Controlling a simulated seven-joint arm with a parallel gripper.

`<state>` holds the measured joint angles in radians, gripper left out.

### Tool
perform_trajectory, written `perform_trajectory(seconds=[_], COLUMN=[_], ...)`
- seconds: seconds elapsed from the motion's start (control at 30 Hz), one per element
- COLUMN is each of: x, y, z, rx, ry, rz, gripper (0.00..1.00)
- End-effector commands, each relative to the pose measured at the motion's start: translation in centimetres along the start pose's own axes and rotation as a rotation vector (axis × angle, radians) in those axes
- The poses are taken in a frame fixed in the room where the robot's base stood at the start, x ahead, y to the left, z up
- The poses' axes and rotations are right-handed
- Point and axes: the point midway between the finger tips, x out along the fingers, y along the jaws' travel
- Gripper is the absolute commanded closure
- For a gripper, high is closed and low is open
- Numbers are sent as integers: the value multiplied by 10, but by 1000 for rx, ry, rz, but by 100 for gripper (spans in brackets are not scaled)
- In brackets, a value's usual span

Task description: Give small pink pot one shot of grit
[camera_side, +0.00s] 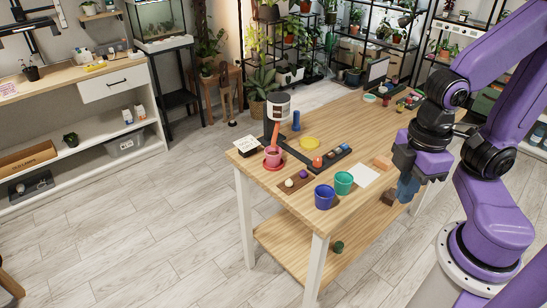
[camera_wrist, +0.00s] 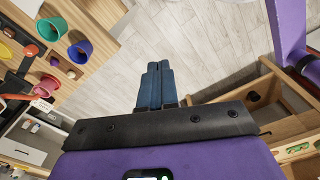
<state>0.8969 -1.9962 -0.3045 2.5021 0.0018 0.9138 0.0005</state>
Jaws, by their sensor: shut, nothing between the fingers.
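The small pink pot (camera_side: 272,153) stands on a red saucer (camera_side: 273,165) at the table's left end in the side view. Directly above it is an orange spout (camera_side: 276,131) under a dark-and-white hopper (camera_side: 278,104) on a black stand. A black strip with coloured buttons (camera_side: 318,161) runs from the stand's foot along the table. My gripper (camera_side: 406,192) is shut and empty by the table's near right edge, well away from the pot and strip. In the wrist view its blue fingers (camera_wrist: 154,75) are together, with the pink pot (camera_wrist: 47,84) far left.
A blue pot (camera_side: 325,198) and a teal pot (camera_side: 343,183) stand near the front edge. Beside them lie a tray with balls (camera_side: 287,186) and a white sheet (camera_side: 366,176). A yellow disc (camera_side: 310,142) and a blue cylinder (camera_side: 296,121) are behind the strip.

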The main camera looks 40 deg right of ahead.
Motion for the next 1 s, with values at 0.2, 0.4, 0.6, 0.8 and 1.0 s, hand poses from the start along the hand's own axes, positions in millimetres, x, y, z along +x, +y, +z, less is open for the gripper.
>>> perform_trajectory(seconds=[0.2,0.4,0.6,0.8,1.0], x=[0,0,4,13,23], y=[0,0,20,77,146], z=[0,0,-16,-47,-67], rx=[0,2,96,328,562], ry=[0,1,34,123,226], rz=[0,1,33,111,183], gripper=[100,100,100,100,100])
